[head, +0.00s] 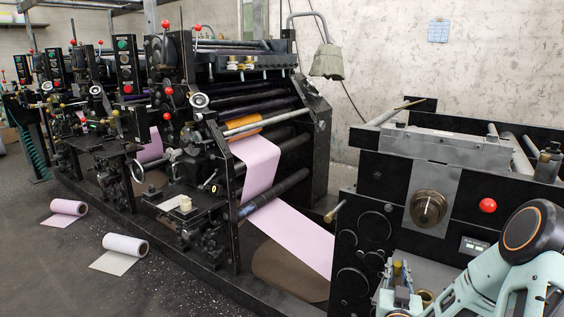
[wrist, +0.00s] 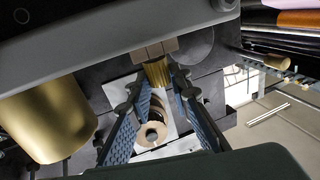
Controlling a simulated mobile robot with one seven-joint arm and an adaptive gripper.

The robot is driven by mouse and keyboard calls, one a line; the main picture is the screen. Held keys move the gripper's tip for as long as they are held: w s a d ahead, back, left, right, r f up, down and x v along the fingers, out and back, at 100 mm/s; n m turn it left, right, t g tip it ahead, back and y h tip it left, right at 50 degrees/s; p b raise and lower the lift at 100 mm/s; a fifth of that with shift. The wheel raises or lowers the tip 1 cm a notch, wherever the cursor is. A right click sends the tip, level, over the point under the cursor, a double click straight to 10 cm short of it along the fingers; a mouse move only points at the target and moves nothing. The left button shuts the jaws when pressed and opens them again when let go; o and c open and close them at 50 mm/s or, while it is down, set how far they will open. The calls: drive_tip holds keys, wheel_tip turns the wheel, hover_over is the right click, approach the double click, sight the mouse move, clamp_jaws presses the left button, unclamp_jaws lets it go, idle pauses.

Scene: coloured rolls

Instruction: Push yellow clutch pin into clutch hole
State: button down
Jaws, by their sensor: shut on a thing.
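In the wrist view, my gripper (wrist: 160,82) has its two blue-padded fingers closed at the tips on a ribbed brass-yellow pin (wrist: 157,73). The pin's far end meets a brownish block on the dark machine face. A round tan disc with a small hole (wrist: 152,136) lies between the fingers, nearer the camera. I cannot tell which opening is the clutch hole, or how deep the pin sits. In the head view, a small brass piece (head: 397,270) shows at the bottom right beside my pale arm; the gripper fingers are not clear there.
A large brass cylinder (wrist: 45,120) stands close at the left in the wrist view. In the head view, the black machine housing (head: 362,230) carries a round knob (head: 429,208) and a red button (head: 488,205). A pink web (head: 290,235) runs into it from the left.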

drive_tip(key=shift+r+p, duration=1.6)
drive_tip(key=shift+r, duration=1.05)
